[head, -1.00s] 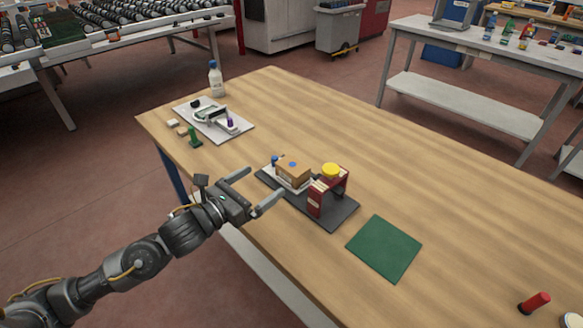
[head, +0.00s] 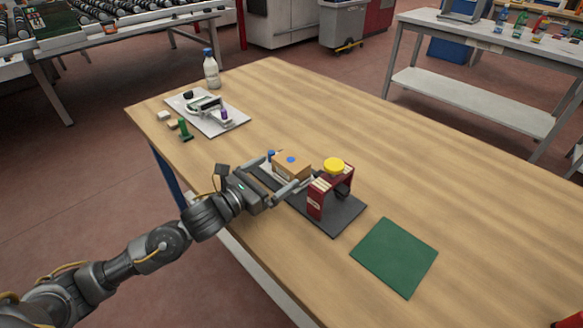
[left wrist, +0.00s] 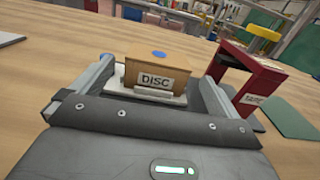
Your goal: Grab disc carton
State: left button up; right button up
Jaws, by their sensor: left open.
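The disc carton (head: 291,165) is a small brown box with a blue dot on top. It sits in a light holder on the dark grey base plate (head: 340,217), left of a red stand with a yellow knob (head: 333,165). In the left wrist view the carton (left wrist: 158,72) faces me with its "DISC" label. My left gripper (head: 285,175) is open, with one finger on each side of the carton's near part. I cannot tell whether the fingers touch it.
A green mat (head: 394,256) lies to the right of the plate. A white tray (head: 232,121) with a tool, a green piece and a bottle (head: 211,69) are at the far left. The table's middle and far right are clear.

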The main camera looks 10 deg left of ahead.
aim_at(282, 167)
pick_arm(q)
jog(key=shift+w+d, duration=0.35)
jog(key=shift+w, duration=0.1)
jog(key=shift+w+d, duration=0.1)
jog(key=shift+w+r, duration=0.1)
jog(key=shift+w, duration=0.1)
jog(key=p+x, duration=0.1)
jog(key=x, duration=0.2)
jog(key=shift+w+d, duration=0.25)
jog(key=shift+w, duration=0.1)
jog(key=shift+w+d+p, duration=0.3)
jog(key=shift+w, duration=0.15)
jog(key=shift+c, duration=0.6)
jog(key=c, duration=0.8)
jog(key=shift+o, duration=0.2)
pick_arm(e)
jog(key=shift+s+a+r, duration=0.1)
jog(key=shift+a+r, duration=0.25)
jog(key=shift+a, duration=0.3)
jog(key=shift+a+r, duration=0.35)
jog(key=shift+a, duration=0.25)
